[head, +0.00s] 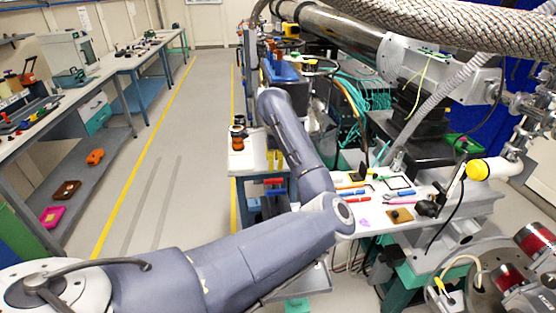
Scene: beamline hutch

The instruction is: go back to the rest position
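My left arm (230,262) comes in from the lower left, bends at an elbow over the front of the white bench, and reaches up and away. Its far end (272,98) is beside the equipment bench, above the small side table. I cannot clearly make out the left gripper's fingers there, nor whether they hold anything.
The white bench (372,221) holds pens, small tools and a brown block (400,215). Pipes and a braided hose (450,22) run overhead at right. A small side table (246,158) adjoins the far end. The aisle floor (165,170) at left is clear.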

